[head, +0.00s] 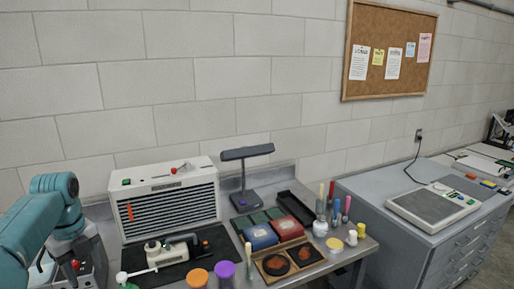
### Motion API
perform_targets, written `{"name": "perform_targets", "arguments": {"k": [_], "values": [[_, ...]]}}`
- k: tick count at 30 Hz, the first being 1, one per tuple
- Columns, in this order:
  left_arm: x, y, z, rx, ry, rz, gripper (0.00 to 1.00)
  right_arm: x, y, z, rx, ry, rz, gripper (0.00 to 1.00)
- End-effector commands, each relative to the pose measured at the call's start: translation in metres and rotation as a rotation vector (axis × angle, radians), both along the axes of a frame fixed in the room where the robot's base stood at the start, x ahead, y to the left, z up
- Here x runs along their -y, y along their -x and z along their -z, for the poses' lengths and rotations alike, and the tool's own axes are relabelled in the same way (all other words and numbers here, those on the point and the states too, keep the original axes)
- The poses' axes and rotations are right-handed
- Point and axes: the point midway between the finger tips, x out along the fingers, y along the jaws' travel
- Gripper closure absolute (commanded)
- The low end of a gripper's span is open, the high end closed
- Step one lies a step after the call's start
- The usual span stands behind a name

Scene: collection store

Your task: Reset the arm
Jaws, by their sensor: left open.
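My left arm comes in from the left edge in teal, bends at a raised elbow and reaches down at the bench's left end. My right arm and right gripper are not in view.
A white louvred unit (165,200) stands behind a dark mat with a small cream device (165,250). A dark lamp (246,154), boxes, a specimen tray (288,262), jars and markers crowd the bench. Grey drawers (440,245) stand right; a corkboard (390,48) hangs above.

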Motion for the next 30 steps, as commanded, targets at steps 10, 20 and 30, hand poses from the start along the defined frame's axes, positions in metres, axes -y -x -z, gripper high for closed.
{"name": "perform_targets", "arguments": {"k": [10, 20, 30], "values": [[0.036, -0.03, 0.084, 0.01, 0.045, -0.188, 0.48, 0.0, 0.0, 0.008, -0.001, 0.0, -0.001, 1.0], [0.114, -0.031, 0.216, -0.008, 0.151, -0.555, 0.48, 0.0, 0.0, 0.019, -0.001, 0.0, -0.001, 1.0], [0.268, 0.105, 0.396, -0.209, 0.291, -1.476, 0.48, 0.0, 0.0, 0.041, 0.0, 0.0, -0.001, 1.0]]}}
